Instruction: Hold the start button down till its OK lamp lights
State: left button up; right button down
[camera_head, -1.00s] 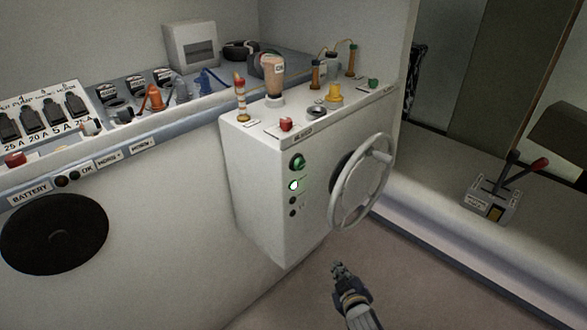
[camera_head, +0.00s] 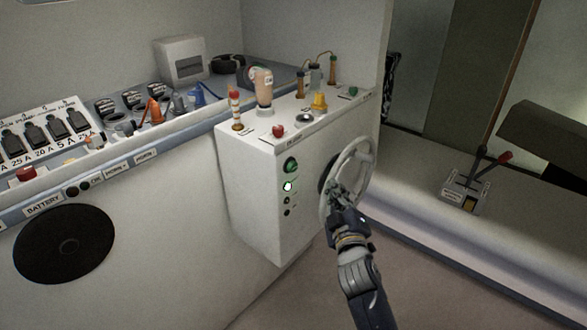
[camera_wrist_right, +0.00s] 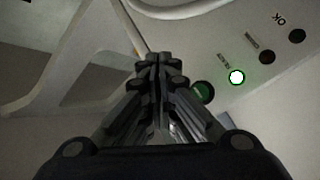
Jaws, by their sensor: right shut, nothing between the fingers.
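A green start button (camera_head: 291,166) sits at the top of a column on the front of the white console (camera_head: 250,190). Below it a green lamp (camera_head: 289,186) is lit, and two lower lamps are dark. In the right wrist view the button (camera_wrist_right: 203,92) is partly behind my fingers, beside the lit lamp (camera_wrist_right: 236,77). The OK lamp (camera_wrist_right: 297,36), at the far end of the row, is dark. My right gripper (camera_head: 334,188) is shut and empty, in front of the steering wheel and right of the button. In the wrist view its fingertips (camera_wrist_right: 160,62) look apart from the button. My left gripper is not in view.
The pale steering wheel (camera_head: 366,160) stands out from the console close to my right gripper. A red knob (camera_head: 278,131) and several other controls stand on top. A lever box (camera_head: 465,192) is at the right. The floor below the console is clear.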

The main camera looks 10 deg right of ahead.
aim_at(293, 167)
jog(key=shift+w, duration=0.1)
jog(key=w+a+b, duration=0.4)
jog(key=w+a, duration=0.1)
jog(key=w, duration=0.1)
jog(key=shift+w+a+b, duration=0.25)
jog(key=shift+w+b, duration=0.05)
jog(key=shift+w, duration=0.1)
jog(key=shift+w, duration=0.1)
dwell(1.4)
jog(key=shift+w+a, duration=0.25)
